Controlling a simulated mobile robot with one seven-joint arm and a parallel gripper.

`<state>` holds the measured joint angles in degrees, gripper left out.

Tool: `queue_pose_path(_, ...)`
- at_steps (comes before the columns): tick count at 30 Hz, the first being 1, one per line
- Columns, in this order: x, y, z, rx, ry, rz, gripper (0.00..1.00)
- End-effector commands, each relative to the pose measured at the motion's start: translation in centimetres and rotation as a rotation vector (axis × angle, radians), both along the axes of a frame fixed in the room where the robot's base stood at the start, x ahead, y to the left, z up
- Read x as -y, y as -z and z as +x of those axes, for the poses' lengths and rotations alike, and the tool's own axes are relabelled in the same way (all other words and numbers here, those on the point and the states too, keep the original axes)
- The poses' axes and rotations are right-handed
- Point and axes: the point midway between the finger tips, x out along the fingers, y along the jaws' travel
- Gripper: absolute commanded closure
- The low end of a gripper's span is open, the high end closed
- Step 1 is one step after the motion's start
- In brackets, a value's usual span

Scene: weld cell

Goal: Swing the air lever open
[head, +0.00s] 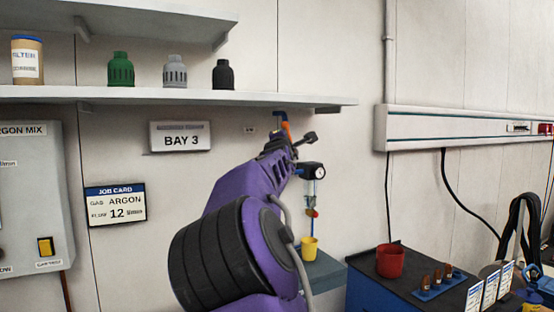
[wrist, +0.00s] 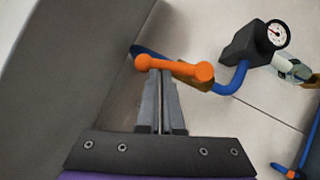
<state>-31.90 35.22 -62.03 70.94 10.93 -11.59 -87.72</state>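The air lever (wrist: 175,67) is an orange bar with rounded ends on a blue pipe (wrist: 232,84). In the wrist view it lies across the tips of my gripper (wrist: 160,74). The fingers are close together with only a thin gap, and the lever is not seen between them. I cannot tell whether the tips touch it. In the head view a bit of the orange lever (head: 285,130) shows below the shelf, just above my gripper (head: 292,143); my arm covers part of this area.
A round gauge (wrist: 275,34) on a black block is right of the lever; it also shows in the head view (head: 319,173). A yellow cup (head: 309,247) and a red cup (head: 390,260) stand lower right.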

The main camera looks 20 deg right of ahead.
Motion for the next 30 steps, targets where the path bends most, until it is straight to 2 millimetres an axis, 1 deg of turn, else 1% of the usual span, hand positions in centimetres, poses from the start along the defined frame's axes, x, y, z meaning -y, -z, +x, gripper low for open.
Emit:
queue_pose_path(14, 0.8, -1.0, 0.2, 0.005, -0.004, -0.005, 1.00)
queue_pose_path(30, 0.9, -1.2, 0.2, 0.009, -0.005, -0.005, 1.00)
